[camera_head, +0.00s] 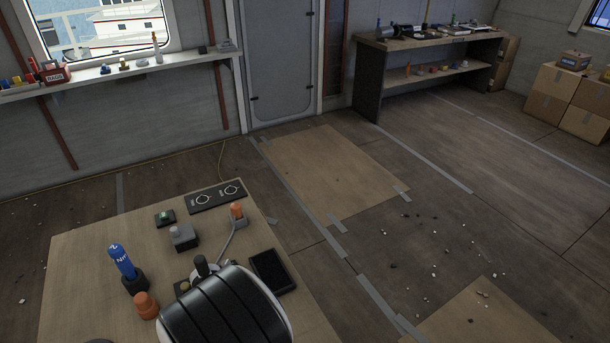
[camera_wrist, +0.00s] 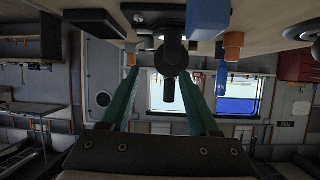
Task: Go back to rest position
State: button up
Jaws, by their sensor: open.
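My gripper (camera_wrist: 161,78) shows in the wrist view as two green fingers spread apart, open. A dark upright piece with a round middle (camera_wrist: 172,55) shows between them; I cannot tell whether it is in front of or beyond the fingertips, and nothing is clamped. In the head view my dark arm covers part of the wooden table (camera_head: 75,265), and the fingers are hidden behind it.
On the table stand a blue bottle-like cylinder (camera_head: 122,262) in a dark holder, an orange knob (camera_head: 145,305), a grey block (camera_head: 183,237), an orange-topped lever (camera_head: 237,212), a black tray (camera_head: 272,271) and a dark panel (camera_head: 215,196). Open floor lies right, with scattered bits.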

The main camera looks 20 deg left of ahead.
jog(key=w+d+r+m+g+h, duration=0.1)
jog(key=w+d+r+m+h, duration=0.2)
jog(key=w+d+m, duration=0.4)
jog(key=s+d+r+m+g+h, duration=0.1)
jog(key=s+d+r+g, duration=0.1)
jog(key=d, duration=0.4)
jog(key=s+d+r+g+h, duration=0.1)
jog(key=s+d+r+h, duration=0.1)
jog(key=d, duration=0.4)
jog(key=s+d+r+m+g, duration=0.2)
jog(key=s+d, duration=0.3)
jog(key=s, duration=0.3)
jog(key=s+d+r+m+g, duration=0.3)
jog(key=s+d, duration=0.3)
jog(key=s, duration=0.2)
jog(key=shift+s+r+m+g+h, duration=0.15)
jog(key=shift+r+m+g+h, duration=0.2)
jog(key=shift+r, duration=0.45)
